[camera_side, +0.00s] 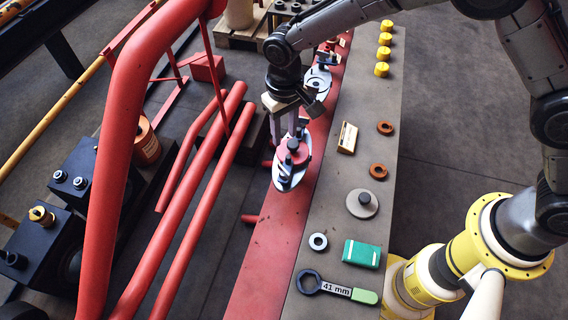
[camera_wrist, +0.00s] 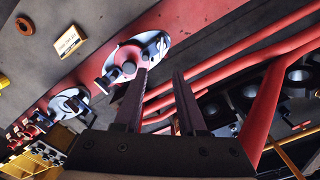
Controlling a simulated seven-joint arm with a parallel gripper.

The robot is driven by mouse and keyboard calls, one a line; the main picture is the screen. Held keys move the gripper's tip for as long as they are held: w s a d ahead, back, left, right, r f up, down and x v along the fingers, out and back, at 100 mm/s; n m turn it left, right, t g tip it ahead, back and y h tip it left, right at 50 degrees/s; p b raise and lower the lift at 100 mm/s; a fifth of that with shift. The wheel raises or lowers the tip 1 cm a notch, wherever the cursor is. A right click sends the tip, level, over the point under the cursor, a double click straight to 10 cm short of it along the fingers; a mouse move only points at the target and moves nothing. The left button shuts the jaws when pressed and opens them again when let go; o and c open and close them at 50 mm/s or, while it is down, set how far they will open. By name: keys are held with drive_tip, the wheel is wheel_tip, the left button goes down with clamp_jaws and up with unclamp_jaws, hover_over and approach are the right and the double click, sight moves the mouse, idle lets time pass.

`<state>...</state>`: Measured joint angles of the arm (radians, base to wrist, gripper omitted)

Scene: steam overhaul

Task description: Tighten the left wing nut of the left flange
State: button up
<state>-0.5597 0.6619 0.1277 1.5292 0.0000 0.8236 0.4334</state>
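A flange with a pale oval plate and a red round cap (camera_side: 292,153) is on the red beam, directly below my gripper (camera_side: 294,126). A dark wing nut (camera_side: 285,180) shows at its near end; the far end is partly hidden by my fingers. In the wrist view the same flange (camera_wrist: 128,54) has dark wing nuts at its left (camera_wrist: 107,79) and right ends. My gripper (camera_wrist: 160,73) is open with a clear gap between its fingers. The fingers point at the flange; I cannot tell whether they touch it. A second flange (camera_side: 317,84) sits farther along the beam.
Red pipes (camera_side: 190,210) run left of the beam, with a thick red pipe (camera_side: 112,150) rising in front. The grey bench strip holds a wrench marked 41 mm (camera_side: 335,289), a green box (camera_side: 361,254), a wooden block (camera_side: 347,138), rings and several yellow caps (camera_side: 382,69).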

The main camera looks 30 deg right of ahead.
sight(284, 169)
wheel_tip(284, 169, down, 14)
drive_tip(key=shift+s+a+r, duration=0.1)
drive_tip(key=shift+a+r, duration=0.05)
idle(0.4)
clamp_jaws()
